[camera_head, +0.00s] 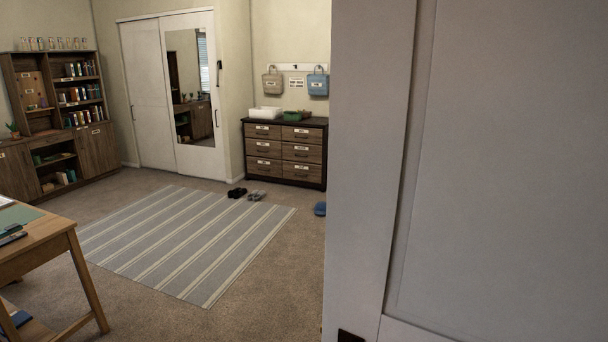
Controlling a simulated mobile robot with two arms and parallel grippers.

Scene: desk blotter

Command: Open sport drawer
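A dresser (285,153) with a dark frame and several wood-fronted drawers stands against the far wall, right of the mirrored closet. Each drawer front carries a small white label, too small to read from here, so I cannot tell which one is the sport drawer. All the drawers look shut. Neither of my grippers is in the head view.
A large white door panel (500,170) fills the right side close by. A striped rug (185,240) lies on open carpet. A wooden desk (45,245) stands at the left. Shoes (237,193) and a blue item (320,209) lie before the dresser.

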